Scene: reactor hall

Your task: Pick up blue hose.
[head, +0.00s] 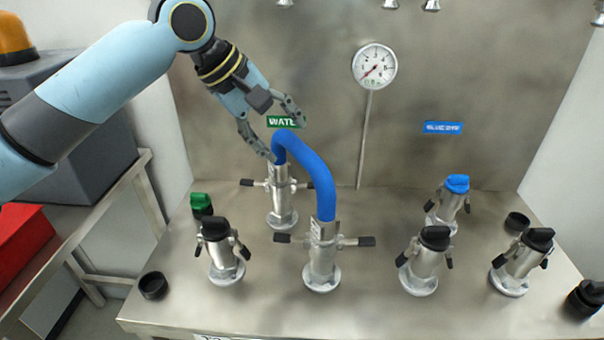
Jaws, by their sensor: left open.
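The blue hose (316,170) arches between two metal couplings in the head view. Its far end sits on the coupling (281,196) below the green WATER label (283,122), and its near end on the coupling (322,255) in front. My left gripper (284,140) is open and reaches down from the upper left at the hose's far end. One finger is left of the hose and the other is above and right of it. I cannot tell whether either finger touches the hose. My right gripper is not in view.
Capped couplings stand at left (220,250) and right (423,262), with a blue-capped one (450,203) behind. Loose black caps lie on the metal bench (375,310). A gauge (375,66) stands before the back panel. A red box (25,245) sits far left.

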